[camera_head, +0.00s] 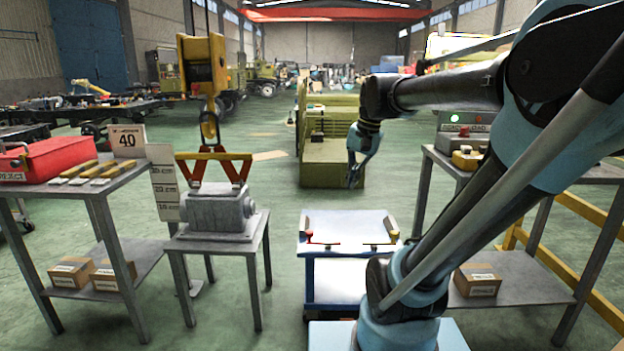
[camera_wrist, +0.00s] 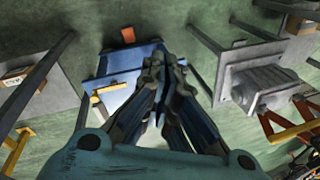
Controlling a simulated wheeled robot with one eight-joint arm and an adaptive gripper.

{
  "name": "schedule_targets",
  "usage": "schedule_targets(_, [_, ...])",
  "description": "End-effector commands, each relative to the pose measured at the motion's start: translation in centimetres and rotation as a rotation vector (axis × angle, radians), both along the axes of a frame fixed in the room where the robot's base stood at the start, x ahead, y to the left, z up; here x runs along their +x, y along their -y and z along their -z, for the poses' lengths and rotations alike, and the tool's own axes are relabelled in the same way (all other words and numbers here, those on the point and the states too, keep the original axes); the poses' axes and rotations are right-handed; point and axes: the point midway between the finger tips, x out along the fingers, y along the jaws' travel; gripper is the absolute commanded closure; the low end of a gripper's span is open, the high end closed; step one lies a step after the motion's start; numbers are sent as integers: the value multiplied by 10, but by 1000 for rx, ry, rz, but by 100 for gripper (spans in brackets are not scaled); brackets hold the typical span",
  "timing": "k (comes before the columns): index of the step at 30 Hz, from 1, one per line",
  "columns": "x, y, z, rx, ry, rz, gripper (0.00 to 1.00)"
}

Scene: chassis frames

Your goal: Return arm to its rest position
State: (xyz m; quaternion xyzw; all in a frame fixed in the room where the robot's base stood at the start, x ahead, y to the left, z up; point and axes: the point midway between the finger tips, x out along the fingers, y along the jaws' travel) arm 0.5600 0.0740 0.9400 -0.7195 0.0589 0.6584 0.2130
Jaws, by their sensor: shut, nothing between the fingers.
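My gripper (camera_head: 354,180) hangs from the end of my raised blue and grey arm, in the middle of the head view. It points down above the far side of a white-topped blue cart (camera_head: 345,225) and is clear of it. In the wrist view my gripper (camera_wrist: 160,68) has its fingers together with nothing between them. The blue cart (camera_wrist: 128,62) lies behind and below the fingers there.
A grey gearbox (camera_head: 218,209) stands on a small table at left, under a yellow crane hook (camera_head: 203,65). A shelf with a red bin (camera_head: 55,157) is at far left. A shelf with a control box (camera_head: 465,135) is at right. Green floor lies between.

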Motion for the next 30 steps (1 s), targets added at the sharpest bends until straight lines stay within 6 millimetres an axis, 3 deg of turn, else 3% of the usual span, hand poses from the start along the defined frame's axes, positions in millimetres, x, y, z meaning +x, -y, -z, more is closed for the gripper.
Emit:
schedule_targets(9, [-79, 46, 101, -147, 75, -217, 100])
schedule_targets(15, [-113, 66, 153, -226, 99, -331, 100])
schedule_targets(21, [-127, 73, 176, -260, 106, -383, 100])
schedule_targets(30, [-128, 74, 177, -262, 106, -387, 100])
